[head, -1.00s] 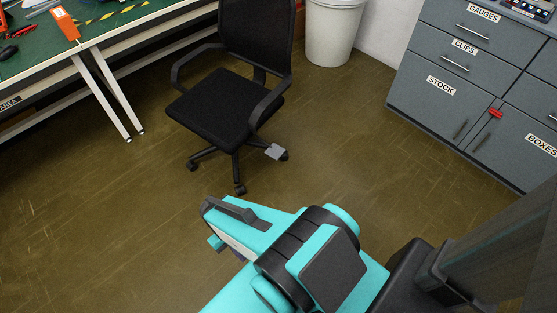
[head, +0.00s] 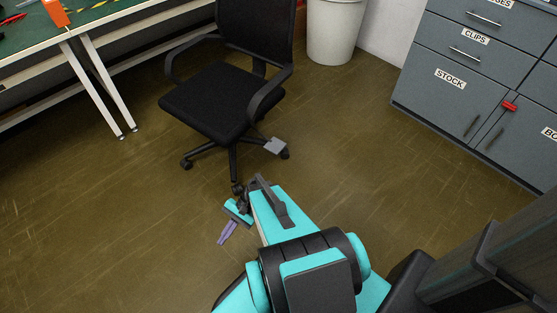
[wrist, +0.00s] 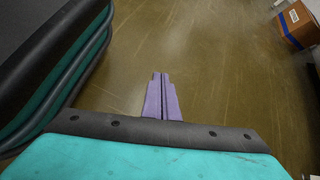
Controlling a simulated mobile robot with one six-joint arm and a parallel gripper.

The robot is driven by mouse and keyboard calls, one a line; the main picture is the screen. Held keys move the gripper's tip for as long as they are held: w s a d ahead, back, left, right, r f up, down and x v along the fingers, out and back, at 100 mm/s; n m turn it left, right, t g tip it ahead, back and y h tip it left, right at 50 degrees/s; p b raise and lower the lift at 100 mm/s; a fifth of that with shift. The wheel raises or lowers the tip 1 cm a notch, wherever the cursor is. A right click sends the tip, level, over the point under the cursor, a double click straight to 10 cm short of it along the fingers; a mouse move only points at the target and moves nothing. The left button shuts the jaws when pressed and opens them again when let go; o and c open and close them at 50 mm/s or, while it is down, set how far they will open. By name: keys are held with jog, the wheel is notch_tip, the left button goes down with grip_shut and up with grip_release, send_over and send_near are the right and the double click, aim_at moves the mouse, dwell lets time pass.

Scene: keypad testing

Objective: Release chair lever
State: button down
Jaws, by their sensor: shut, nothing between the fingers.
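The black office chair (head: 222,102) stands on the brown floor ahead in the head view. A flat grey paddle, which looks like its lever (head: 276,146), sticks out low on the chair's right side, above a castor. My gripper (head: 227,232) has purple fingers and is in front of the chair base, nearer to me and left of the paddle, apart from it. In the wrist view the gripper's fingers (wrist: 161,95) are together with nothing between them, over bare floor. The lever does not show in the wrist view.
A workbench (head: 80,28) with white legs stands at the left. A white bin (head: 334,32) is behind the chair. Grey cabinets (head: 440,100) line the right. A cardboard box (wrist: 298,24) shows in the wrist view. The floor between is clear.

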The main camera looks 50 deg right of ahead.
aim_at(279, 153)
jog(key=w+d+f+m+t+b, duration=0.1)
jog(key=w+d+m+t+b, duration=0.25)
jog(key=d, duration=0.35)
jog(key=w+d+f+m+t+b, duration=0.2)
jog(key=d+m+t+b, duration=0.25)
jog(key=d, duration=0.35)
jog(key=w+d+f+m+t+b, duration=0.1)
jog(key=w+d+m+t+b, duration=0.25)
jog(key=d, duration=0.35)
jog(key=s+d+m+t+h+b, duration=0.3)
jog(key=d+m+t, duration=0.1)
jog(key=d, duration=0.7)
jog(key=s+d+m+t+h+b, duration=0.3)
jog(key=s+d+m+t+h, duration=0.1)
jog(key=d, duration=0.8)
jog(key=shift+s+m+t+h, duration=0.3)
jog(key=shift+m+t, duration=0.05)
jog(key=shift+m, duration=0.2)
jog(key=shift+w+r+b, duration=0.15)
jog(key=shift+b, duration=0.15)
jog(key=shift+w+a+r+b, duration=0.2)
jog(key=shift+w+r+b, duration=0.8)
jog(key=shift+w, duration=0.55)
jog(key=shift+w+a+r+b, duration=0.2)
jog(key=shift+w+r+b, duration=0.55)
jog(key=shift+w+r, duration=0.6)
jog(key=shift+w+a+r+b, duration=0.2)
jog(key=shift+w+r+b, duration=0.65)
jog(key=shift+w, duration=0.95)
